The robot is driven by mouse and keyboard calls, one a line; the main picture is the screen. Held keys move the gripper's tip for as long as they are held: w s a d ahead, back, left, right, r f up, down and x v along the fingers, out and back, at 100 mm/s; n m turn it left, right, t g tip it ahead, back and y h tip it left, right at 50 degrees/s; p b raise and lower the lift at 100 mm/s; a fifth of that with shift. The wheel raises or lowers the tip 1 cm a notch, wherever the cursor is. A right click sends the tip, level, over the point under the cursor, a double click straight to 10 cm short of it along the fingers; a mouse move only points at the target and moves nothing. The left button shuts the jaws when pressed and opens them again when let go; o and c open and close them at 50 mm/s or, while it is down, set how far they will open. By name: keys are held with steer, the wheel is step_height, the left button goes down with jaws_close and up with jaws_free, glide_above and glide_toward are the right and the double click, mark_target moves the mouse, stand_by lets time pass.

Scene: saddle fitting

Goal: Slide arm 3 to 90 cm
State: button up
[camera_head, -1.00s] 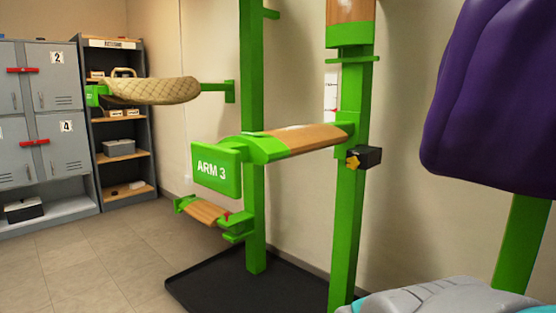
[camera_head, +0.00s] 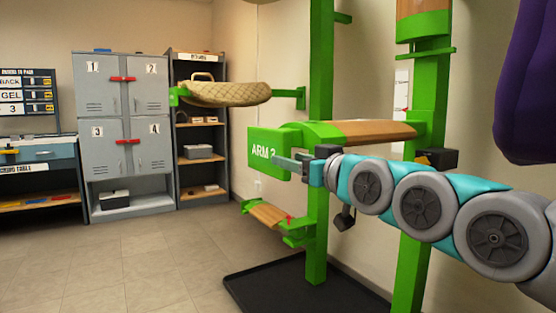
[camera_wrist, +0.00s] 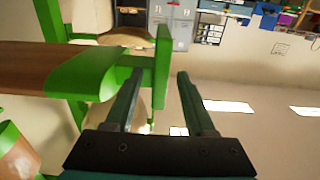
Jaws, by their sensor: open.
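My gripper (camera_head: 284,162) is open in front of the plate's lower right part. In the wrist view, the plate (camera_wrist: 163,60) shows edge-on between the spread fingers of my gripper (camera_wrist: 157,75); whether it lies within their reach, I cannot tell. A black block (camera_head: 445,158) with a yellow piece sits on the post just under arm 3, partly hidden by my arm.
A woven saddle (camera_head: 225,93) rests on a higher arm at left. A smaller wooden arm (camera_head: 266,214) sits below arm 3. A black floor tray (camera_head: 300,285) lies under the posts. A purple pad (camera_head: 525,90) is at right. Lockers (camera_head: 125,130) and shelves stand behind open floor.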

steer(key=shift+x, duration=3.05)
steer(key=shift+c, duration=0.2)
jaws_close()
steer(key=shift+f, duration=0.1)
